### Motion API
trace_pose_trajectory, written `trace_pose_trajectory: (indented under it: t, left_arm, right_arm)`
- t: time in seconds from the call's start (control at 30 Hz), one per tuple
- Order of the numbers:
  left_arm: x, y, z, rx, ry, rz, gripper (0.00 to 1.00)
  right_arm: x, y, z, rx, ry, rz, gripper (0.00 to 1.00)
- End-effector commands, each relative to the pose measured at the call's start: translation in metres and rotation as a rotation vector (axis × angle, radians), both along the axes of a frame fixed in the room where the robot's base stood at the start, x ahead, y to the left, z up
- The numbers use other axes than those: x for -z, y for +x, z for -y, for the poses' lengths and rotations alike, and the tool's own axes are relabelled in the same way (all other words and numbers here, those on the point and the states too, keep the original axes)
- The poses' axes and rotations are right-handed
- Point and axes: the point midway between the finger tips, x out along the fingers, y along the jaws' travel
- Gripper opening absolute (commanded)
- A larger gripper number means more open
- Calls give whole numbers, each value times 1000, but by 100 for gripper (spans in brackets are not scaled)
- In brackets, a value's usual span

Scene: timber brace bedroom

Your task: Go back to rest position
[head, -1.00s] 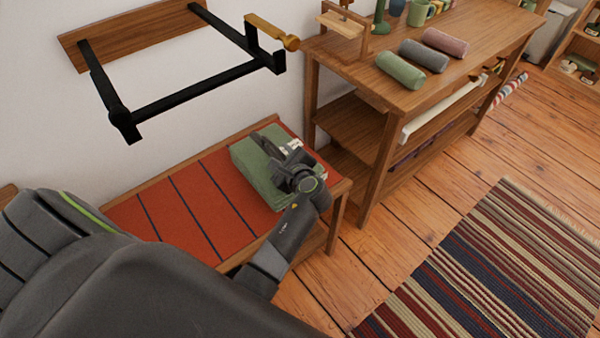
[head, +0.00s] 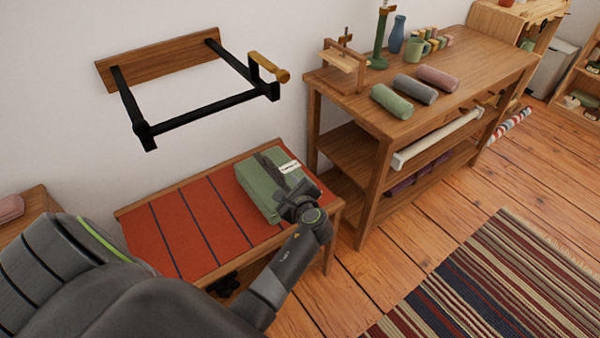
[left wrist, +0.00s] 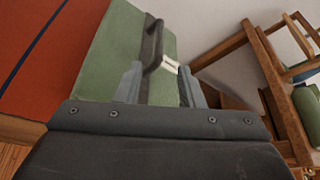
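A green case (head: 257,192) with a dark handle (head: 271,168) and a white label lies on the right end of the red-topped bench (head: 185,228). In the left wrist view the case (left wrist: 112,60) fills the middle, with its handle (left wrist: 153,45) standing up. My left gripper (left wrist: 160,85) is open, its two grey fingers apart. The handle's near end shows between the fingers in that picture; I cannot tell whether they touch the case. In the head view my left gripper (head: 292,192) is at the case's front right side, partly hidden by its wrist. My right gripper is not in view.
A black wall rack (head: 205,112) with a wooden back hangs above the bench. A wooden shelf table (head: 440,85) with rolled towels (head: 392,101) stands right of the bench. A striped rug (head: 490,285) lies on the floor. Bare planks lie between table and rug.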

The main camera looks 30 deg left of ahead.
Motion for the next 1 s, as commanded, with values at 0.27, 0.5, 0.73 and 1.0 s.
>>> trace_pose_trajectory:
  t: [0.27,0.5,0.73,1.0]
  left_arm:
    - [2,-6,-2,-16,-24,12,35]
    - [24,-87,-28,-266,-402,217,35]
    - [32,-190,-24,-626,-899,454,35]
    - [17,-258,6,-896,-1221,549,35]
  right_arm:
    - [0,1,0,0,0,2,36]
    - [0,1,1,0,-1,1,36]
    - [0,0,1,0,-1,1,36]
    - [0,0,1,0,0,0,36]
